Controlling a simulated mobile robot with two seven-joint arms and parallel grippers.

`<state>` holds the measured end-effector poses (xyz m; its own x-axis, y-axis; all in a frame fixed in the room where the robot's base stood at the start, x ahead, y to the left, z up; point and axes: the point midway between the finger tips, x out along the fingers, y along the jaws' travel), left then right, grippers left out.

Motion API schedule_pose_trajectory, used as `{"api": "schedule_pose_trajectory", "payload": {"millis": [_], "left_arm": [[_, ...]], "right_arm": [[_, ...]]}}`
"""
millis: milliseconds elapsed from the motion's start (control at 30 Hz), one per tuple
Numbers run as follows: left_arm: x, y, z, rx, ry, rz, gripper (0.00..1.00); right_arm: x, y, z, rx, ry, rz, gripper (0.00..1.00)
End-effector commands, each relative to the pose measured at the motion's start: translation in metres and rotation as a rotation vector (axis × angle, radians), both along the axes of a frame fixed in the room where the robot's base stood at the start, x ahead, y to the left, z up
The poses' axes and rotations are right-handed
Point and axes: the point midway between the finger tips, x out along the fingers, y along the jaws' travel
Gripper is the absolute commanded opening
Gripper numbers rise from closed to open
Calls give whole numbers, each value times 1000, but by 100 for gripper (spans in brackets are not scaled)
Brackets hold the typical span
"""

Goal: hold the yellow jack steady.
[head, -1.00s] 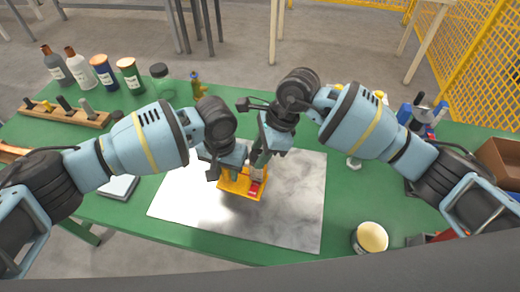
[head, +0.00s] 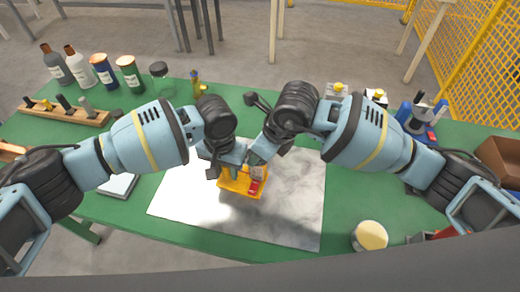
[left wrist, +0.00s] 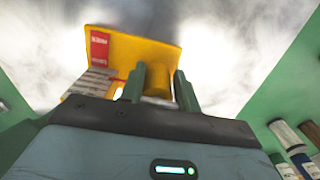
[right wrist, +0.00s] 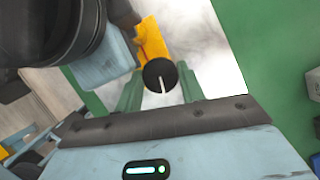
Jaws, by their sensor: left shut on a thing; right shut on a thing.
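The yellow jack (head: 234,187), with a red label on its side, stands on the pale marbled plate (head: 295,205). My left gripper (head: 230,170) is shut on the jack; in the left wrist view its green fingers (left wrist: 160,88) straddle a yellow part of the jack (left wrist: 130,50). My right gripper (head: 257,162) is close beside the left one, above the jack. In the right wrist view its fingers (right wrist: 160,85) are shut on a round black knob (right wrist: 158,73) with a white line. The jack (right wrist: 152,40) shows just beyond the knob. The arms hide part of the jack's top.
Several bottles and jars (head: 104,72) and a wooden tool rack (head: 65,114) stand at the back left of the green table (head: 345,205). A cream-topped tin (head: 370,236) is at the front right. A brown box (head: 500,157) is at the right edge. The plate's right part is clear.

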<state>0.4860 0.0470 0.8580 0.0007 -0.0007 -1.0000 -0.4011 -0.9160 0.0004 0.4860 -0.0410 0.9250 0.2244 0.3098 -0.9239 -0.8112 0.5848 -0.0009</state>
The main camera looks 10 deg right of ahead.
Motion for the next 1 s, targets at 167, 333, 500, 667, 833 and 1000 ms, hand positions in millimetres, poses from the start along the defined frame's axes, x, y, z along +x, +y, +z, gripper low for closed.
{"api": "schedule_pose_trajectory", "payload": {"millis": [167, 333, 500, 667, 833, 1000], "left_arm": [[0, 5, -5, 11, 2, 7, 0], [1, 5, -5, 12, 1, 8, 0], [1, 5, -5, 12, 1, 8, 0], [1, 5, -5, 12, 1, 7, 0], [0, 5, -5, 12, 2, 6, 0], [0, 4, -5, 12, 2, 6, 0]], "right_arm": [[-1, 0, -1, 2, 2, -19, 16], [-1, 0, -1, 2, 2, -23, 16], [-1, 1, -1, 1, 2, -22, 16], [-1, 1, -1, 1, 2, -22, 56], [0, 0, -1, 1, 1, -22, 61], [0, 0, 0, 1, 1, -22, 61]]}}
